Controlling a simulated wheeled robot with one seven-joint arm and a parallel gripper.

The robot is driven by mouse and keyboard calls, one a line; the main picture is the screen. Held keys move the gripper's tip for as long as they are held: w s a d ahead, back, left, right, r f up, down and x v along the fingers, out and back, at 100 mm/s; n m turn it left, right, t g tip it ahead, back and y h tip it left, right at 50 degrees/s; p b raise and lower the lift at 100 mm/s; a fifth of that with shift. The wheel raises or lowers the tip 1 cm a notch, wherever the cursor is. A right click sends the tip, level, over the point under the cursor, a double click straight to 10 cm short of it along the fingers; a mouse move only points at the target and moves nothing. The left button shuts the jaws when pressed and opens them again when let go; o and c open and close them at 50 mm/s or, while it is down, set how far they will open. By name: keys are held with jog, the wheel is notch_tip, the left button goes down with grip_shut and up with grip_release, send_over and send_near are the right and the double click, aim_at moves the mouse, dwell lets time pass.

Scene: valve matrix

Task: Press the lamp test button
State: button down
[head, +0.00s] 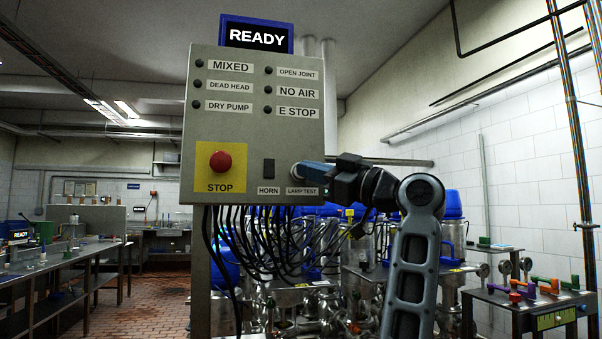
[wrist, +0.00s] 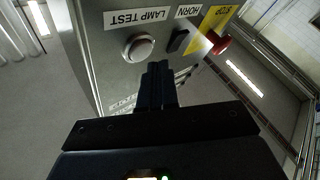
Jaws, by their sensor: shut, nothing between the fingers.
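The lamp test button (wrist: 138,47) is a round whitish button in a metal ring on the grey control panel (head: 230,135). Its LAMP TEST label (head: 303,191) sits under it in the head view and reads upside down in the wrist view. My gripper (head: 304,171) is shut and empty, at the panel's lower right, partly covering the button in the head view. In the wrist view its fingertips (wrist: 157,66) appear just beside the button, toward the horn switch. I cannot tell whether they touch the panel or button.
The black horn switch (head: 268,168) is close beside the button. The red stop button (head: 220,161) sticks out on a yellow plate farther left. Several small lamps above look dark. A READY sign (head: 256,38) tops the panel. Cables hang below.

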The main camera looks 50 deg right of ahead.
jog(key=shift+s+a, duration=0.7)
jog(key=shift+s, duration=0.35)
jog(key=shift+s+a, duration=0.7)
jog(key=shift+s, duration=0.35)
jog(key=shift+f, duration=0.1)
